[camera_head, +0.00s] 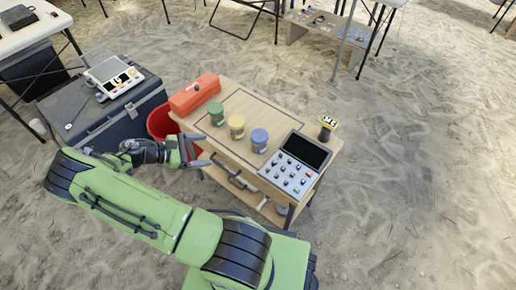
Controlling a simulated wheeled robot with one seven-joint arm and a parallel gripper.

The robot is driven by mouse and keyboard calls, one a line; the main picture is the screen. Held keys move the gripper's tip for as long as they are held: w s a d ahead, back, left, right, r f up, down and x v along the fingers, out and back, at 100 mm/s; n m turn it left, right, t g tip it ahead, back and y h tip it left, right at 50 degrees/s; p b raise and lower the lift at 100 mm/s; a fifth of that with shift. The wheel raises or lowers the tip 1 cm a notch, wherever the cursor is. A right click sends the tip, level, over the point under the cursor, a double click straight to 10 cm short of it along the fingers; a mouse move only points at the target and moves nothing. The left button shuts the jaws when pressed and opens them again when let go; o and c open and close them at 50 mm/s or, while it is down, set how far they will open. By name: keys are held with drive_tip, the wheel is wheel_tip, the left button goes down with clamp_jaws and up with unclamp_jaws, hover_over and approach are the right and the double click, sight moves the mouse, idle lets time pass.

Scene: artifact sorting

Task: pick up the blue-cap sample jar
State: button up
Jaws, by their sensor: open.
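The blue-cap sample jar (259,139) stands upright on the wooden table (281,113), the rightmost of three jars in a slanting row. A yellow-cap jar (236,126) stands to its left, and a green-cap jar (216,113) stands farther left. My gripper (202,151) is open and empty at the table's left front edge, to the left of the blue-cap jar and apart from it. Its fingers point right.
A control panel (295,164) with a dark screen lies right of the blue-cap jar. A red toolbox (195,94) sits at the back left. A red bin (160,122) stands beside the table.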

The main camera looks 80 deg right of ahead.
sight(253, 143)
drive_tip(key=s+d+f+n+g+h+b, duration=0.25)
drive_tip(key=s+d+f+n+h, duration=0.2)
drive_tip(key=f, duration=0.35)
drive_tip(key=x, duration=1.1)
drive_tip(key=shift+s+a+f, duration=0.1)
drive_tip(key=shift+s+a, duration=0.05)
drive_tip(key=b+x, duration=0.1)
drive_tip(key=x, duration=0.5)
drive_tip(key=shift+s+a, duration=0.1)
drive_tip(key=shift+a, duration=0.05)
drive_tip(key=c, duration=1.2)
